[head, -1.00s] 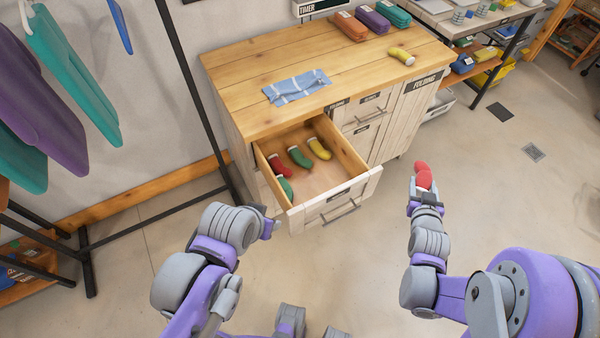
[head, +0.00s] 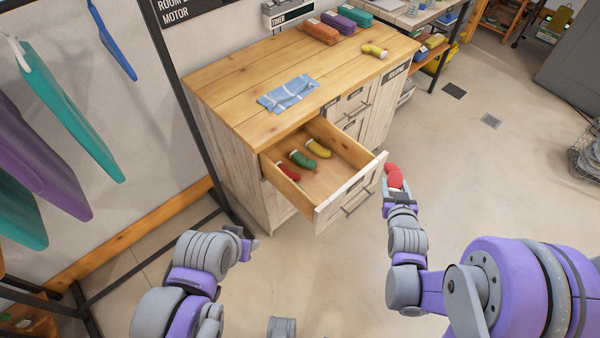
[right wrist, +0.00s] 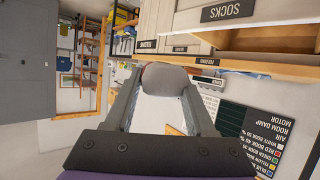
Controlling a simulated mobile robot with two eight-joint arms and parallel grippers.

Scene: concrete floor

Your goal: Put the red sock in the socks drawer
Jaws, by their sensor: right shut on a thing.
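The red sock (head: 394,176) is held upright in my right gripper (head: 396,192), just right of the open drawer's front and apart from it. In the right wrist view a pale grey part of the held thing (right wrist: 165,78) shows between the fingers. The open drawer (head: 352,190) in the wooden cabinet holds another red sock (head: 288,171), a green sock (head: 304,160) and a yellow sock (head: 319,148). In the right wrist view a SOCKS label (right wrist: 228,10) shows on a pale front. My left gripper (head: 251,243) is left of the drawer, its fingers unclear.
A blue striped cloth (head: 288,93) and another yellow sock (head: 374,51) lie on the cabinet top (head: 240,75). Folded bundles (head: 320,32) stand at its back. Garments hang from a rack at left. The floor right of the cabinet is open.

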